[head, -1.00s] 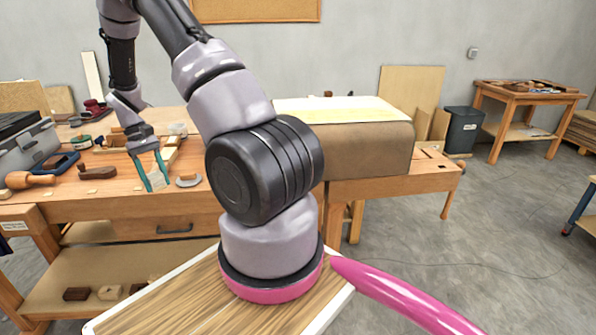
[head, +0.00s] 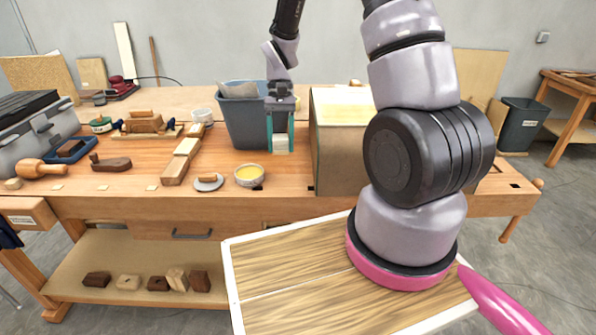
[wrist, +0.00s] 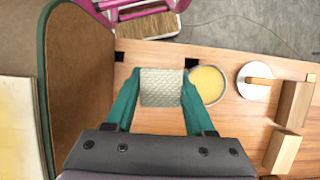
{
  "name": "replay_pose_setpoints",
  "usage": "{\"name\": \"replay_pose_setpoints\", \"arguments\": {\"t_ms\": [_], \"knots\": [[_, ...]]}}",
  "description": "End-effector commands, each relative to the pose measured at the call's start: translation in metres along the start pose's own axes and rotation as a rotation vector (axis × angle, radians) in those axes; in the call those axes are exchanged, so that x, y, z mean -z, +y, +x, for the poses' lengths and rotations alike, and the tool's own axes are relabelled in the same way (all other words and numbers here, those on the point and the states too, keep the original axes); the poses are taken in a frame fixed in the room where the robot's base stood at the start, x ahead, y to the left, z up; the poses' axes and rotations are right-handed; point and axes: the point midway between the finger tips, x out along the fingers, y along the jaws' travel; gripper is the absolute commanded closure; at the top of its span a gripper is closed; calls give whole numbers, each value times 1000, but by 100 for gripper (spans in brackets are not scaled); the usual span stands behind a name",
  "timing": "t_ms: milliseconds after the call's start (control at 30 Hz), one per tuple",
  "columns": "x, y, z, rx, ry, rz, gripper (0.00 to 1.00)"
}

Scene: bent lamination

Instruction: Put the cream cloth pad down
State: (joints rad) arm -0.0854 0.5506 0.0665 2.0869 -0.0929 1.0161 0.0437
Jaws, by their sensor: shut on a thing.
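The cream cloth pad (head: 281,145) is a small pale block with a woven face, and it shows clearly in the wrist view (wrist: 161,87). My gripper (head: 280,150) points down over the bench with its teal fingers on either side of the pad. In the wrist view my gripper (wrist: 160,98) is shut on the pad. The pad hangs just right of a round tin of yellow paste (head: 249,175). I cannot tell whether the pad touches the bench.
The wooden workbench (head: 225,208) has bare wood near its front edge. A grey-blue bin (head: 245,122) stands behind my gripper. A large brown curved form (head: 336,160) stands close on the right. A round disc with a wooden handle (head: 208,182) and wood blocks (head: 182,160) lie left.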

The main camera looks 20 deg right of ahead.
Motion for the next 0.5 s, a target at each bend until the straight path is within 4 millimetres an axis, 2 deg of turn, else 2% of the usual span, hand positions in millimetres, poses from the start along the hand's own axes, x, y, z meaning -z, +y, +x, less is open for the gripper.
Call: {"name": "replay_pose_setpoints", "arguments": {"t_ms": [300, 500], "knots": [[16, -1, 49, 1, -5, 8, 100], [22, -1, 63, 1, -3, 6, 100]]}}
